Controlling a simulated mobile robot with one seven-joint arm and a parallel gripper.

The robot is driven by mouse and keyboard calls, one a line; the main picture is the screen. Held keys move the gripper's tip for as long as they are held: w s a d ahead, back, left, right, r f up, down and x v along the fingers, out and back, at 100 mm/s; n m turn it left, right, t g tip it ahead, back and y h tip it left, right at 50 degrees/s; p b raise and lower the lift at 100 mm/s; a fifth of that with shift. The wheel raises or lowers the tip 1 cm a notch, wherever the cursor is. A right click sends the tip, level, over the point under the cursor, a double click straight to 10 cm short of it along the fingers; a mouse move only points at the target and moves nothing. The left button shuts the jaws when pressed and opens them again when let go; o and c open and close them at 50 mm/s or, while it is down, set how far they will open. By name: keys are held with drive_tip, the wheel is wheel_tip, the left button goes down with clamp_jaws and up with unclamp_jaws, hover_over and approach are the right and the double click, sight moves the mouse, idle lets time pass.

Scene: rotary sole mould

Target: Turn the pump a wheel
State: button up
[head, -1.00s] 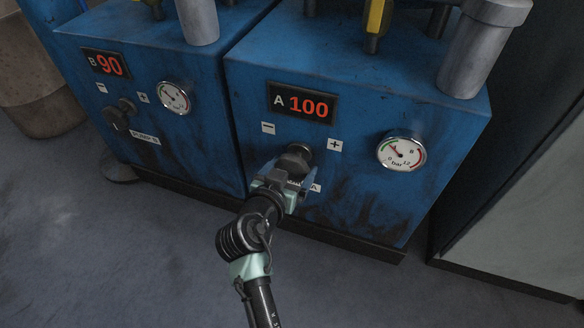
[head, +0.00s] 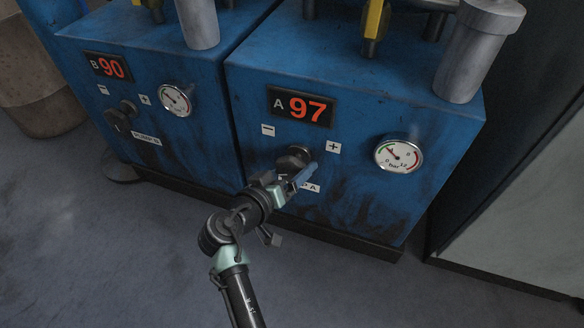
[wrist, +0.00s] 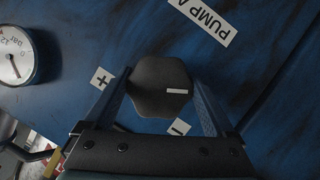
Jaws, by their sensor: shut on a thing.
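The pump A wheel (head: 294,158) is a dark knob on the front of the right blue cabinet, below a red display (head: 303,106) reading 97. A minus label is at its upper left and a plus label at its right. In the wrist view the wheel (wrist: 161,86) has a lobed face with a white mark. My gripper (head: 292,172) is at the wheel, and in the wrist view its two fingers (wrist: 158,100) stand on either side of it, shut on it. My gripper partly hides the PUMP A label in the head view.
A round pressure gauge (head: 398,155) is right of the wheel. The left cabinet carries the pump B knob (head: 119,116), a display (head: 108,67) reading 90 and another gauge (head: 178,99). Grey floor (head: 100,250) is clear in front.

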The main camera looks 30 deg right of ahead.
drive_tip(key=shift+s+f+n, duration=0.1)
drive_tip(key=shift+n, duration=0.4)
drive_tip(key=o, duration=1.1)
drive_tip(key=shift+c, duration=0.2)
drive_tip(key=shift+s+a+r+p, duration=0.1)
drive_tip(key=shift+a+r+p, duration=0.15)
drive_tip(key=shift+a+p, duration=0.05)
drive_tip(key=p+v, duration=0.6)
drive_tip(key=v, duration=0.6)
drive_tip(key=shift+a, duration=0.25)
drive_tip(key=shift+f, duration=0.15)
